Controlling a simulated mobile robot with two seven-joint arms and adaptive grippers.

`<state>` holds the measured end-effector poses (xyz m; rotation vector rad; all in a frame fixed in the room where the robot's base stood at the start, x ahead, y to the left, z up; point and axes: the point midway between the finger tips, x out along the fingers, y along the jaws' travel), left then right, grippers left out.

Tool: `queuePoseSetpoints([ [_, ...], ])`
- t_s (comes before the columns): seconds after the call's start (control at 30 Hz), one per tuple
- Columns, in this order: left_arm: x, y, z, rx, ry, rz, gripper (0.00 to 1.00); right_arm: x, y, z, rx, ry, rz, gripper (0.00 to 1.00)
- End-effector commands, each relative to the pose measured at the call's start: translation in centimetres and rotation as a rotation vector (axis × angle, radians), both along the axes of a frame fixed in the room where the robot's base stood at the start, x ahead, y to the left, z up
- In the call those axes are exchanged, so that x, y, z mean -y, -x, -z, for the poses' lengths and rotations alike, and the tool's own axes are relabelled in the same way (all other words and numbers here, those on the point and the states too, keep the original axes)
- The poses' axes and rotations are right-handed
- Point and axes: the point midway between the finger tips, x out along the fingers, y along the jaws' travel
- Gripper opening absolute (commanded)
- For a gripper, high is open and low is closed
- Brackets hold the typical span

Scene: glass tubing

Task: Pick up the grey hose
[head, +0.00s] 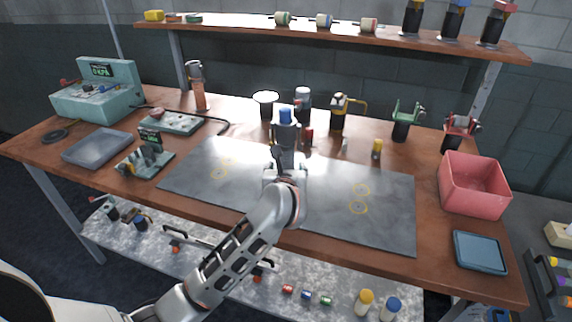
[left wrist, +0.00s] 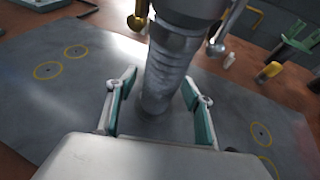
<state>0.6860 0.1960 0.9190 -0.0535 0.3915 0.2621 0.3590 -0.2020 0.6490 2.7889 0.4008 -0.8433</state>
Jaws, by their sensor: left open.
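A grey ribbed piece that looks like the grey hose (left wrist: 168,70) stands roughly upright on the dark grey mat in the left wrist view. Its upper end meets a wider pale grey body. In the head view a grey body with a blue top (head: 285,117) stands at the mat's back middle, its lower part partly behind my gripper. My left gripper (head: 281,160) is in front of it. In the left wrist view the open fingers of my left gripper (left wrist: 160,85) are on either side of the ribbed piece, with gaps visible. My right gripper is not in view.
The grey mat (head: 385,205) has yellow ring marks and open space on both sides. Behind are a black cylinder (head: 266,104), a yellow-handled tool (head: 338,115) and a small yellow piece (head: 377,148). A pink bin (head: 474,187) stands right; a teal gauge box (head: 97,98) stands left.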

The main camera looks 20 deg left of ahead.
Motion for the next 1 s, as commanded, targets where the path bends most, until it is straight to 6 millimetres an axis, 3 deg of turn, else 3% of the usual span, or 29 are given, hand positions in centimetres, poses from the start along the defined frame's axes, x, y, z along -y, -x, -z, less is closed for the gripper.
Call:
queuePoseSetpoints([
  [0.13, 0.0, 0.0, 0.0, 0.000, -0.001, 0.000, 0.51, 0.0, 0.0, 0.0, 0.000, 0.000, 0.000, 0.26],
  [0.17, 0.0, 0.0, 0.0, 0.000, -0.001, 0.000, 0.46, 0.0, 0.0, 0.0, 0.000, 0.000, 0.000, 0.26],
  [0.33, 0.0, 0.0, 0.0, 0.000, -0.001, -0.001, 0.02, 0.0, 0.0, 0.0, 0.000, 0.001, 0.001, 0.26],
  [0.37, 0.0, 0.0, 0.0, 0.000, -0.001, -0.001, 0.00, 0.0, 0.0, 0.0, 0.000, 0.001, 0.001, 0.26],
  [0.77, 0.0, 0.0, -0.8, 0.005, -0.002, 0.000, 0.00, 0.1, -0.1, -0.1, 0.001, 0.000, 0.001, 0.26],
  [1.0, 0.0, 0.0, -3.9, 0.007, 0.000, 0.000, 0.00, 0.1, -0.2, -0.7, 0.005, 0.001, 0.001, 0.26],
])
